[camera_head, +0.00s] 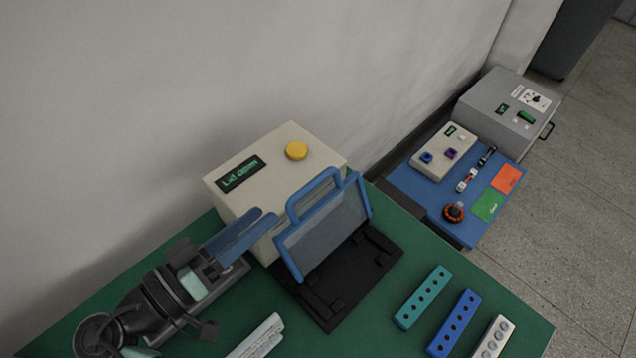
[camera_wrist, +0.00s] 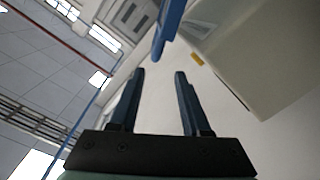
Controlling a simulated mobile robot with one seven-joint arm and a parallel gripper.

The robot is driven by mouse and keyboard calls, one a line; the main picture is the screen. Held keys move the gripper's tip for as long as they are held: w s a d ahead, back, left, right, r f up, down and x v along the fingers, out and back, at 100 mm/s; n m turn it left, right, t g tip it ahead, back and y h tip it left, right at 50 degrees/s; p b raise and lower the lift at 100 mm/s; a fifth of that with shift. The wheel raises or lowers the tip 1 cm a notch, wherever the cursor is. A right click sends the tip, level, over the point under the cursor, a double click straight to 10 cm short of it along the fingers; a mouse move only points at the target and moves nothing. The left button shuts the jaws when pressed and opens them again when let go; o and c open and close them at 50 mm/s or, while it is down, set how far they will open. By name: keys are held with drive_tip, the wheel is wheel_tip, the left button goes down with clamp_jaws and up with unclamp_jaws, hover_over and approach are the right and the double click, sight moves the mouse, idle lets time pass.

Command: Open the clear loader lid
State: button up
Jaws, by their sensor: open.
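The clear loader lid (camera_head: 330,229) has a blue frame and a blue loop handle (camera_head: 314,193). It stands raised and tilted at the back of the black loader base (camera_head: 330,310), in front of the cream machine box (camera_head: 240,192). The box display (camera_head: 241,174) seems to read "Lid OPEN". My gripper (camera_head: 262,222) is left of the lid with its blue fingers pointing toward the box and handle. In the wrist view my gripper (camera_wrist: 158,75) is open with nothing between its fingers. A blue bar, likely part of the lid frame (camera_wrist: 168,30), shows beyond the fingertips.
A yellow button (camera_head: 297,151) sits on top of the box. Teal (camera_head: 422,297), blue (camera_head: 455,322) and white (camera_head: 494,338) perforated blocks lie at right on the green table (camera_head: 395,345). A blue side table (camera_head: 415,190) with a control box stands farther right.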

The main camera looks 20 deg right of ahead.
sight(327, 174)
drive_tip(key=shift+g+h, duration=0.3)
drive_tip(key=p+x, duration=0.1)
drive_tip(key=x, duration=0.3)
drive_tip(key=p+x, duration=0.1)
drive_tip(key=x, duration=0.7)
drive_tip(key=shift+s+d+f+p, duration=0.25)
drive_tip(key=shift+d+p, duration=0.15)
clamp_jaws()
idle(0.6)
